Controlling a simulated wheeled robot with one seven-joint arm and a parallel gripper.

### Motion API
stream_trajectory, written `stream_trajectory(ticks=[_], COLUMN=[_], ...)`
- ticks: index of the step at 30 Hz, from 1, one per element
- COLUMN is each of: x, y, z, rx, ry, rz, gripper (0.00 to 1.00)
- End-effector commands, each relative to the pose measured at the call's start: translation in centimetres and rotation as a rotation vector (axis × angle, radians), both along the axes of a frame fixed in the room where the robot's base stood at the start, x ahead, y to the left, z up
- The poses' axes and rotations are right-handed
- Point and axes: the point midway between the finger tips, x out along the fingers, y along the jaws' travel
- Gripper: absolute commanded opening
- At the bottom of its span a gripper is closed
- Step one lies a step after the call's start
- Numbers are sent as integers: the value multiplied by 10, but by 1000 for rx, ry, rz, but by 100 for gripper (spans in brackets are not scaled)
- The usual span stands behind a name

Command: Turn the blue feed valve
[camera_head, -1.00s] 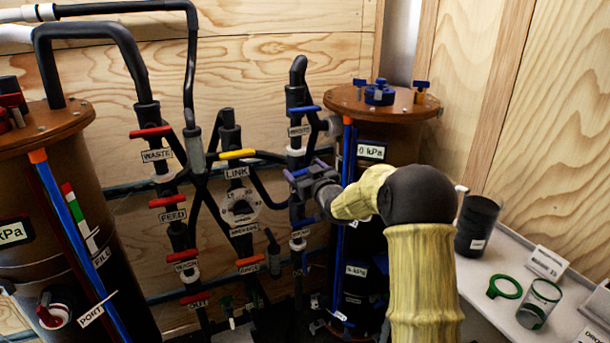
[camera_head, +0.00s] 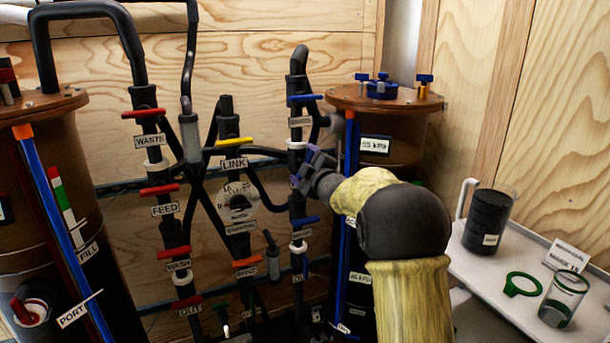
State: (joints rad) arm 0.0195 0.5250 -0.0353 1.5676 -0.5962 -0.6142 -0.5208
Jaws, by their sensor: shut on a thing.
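The blue-handled pipe column (camera_head: 297,135) stands between the red-handled column and the right brown tank. My gripper (camera_head: 307,169) is at the second valve level of this column, level with the red handle marked FEED. It is shut on the blue feed valve's handle, which the gripper mostly hides, so I cannot tell its angle. An upper blue handle (camera_head: 304,98) lies crosswise above my gripper. A lower blue handle (camera_head: 305,221) shows below it, slightly tilted.
The right brown tank (camera_head: 400,150) stands behind my arm, with a kPa display (camera_head: 374,145). Red handles (camera_head: 160,190) and a yellow LINK handle (camera_head: 234,142) are to the left. A white shelf (camera_head: 500,275) at right holds a black cup (camera_head: 488,222), a green ring (camera_head: 523,284) and a glass jar (camera_head: 563,298).

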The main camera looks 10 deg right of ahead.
Motion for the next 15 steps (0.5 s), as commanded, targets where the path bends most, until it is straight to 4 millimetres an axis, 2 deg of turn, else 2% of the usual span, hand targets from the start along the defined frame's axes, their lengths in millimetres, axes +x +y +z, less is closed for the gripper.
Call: stream_trajectory(ticks=[1,15], x=[0,0], y=[2,2], z=[-5,-6], rx=[-43,-413], ry=[-13,-118], rz=[2,1], gripper=[57,57])
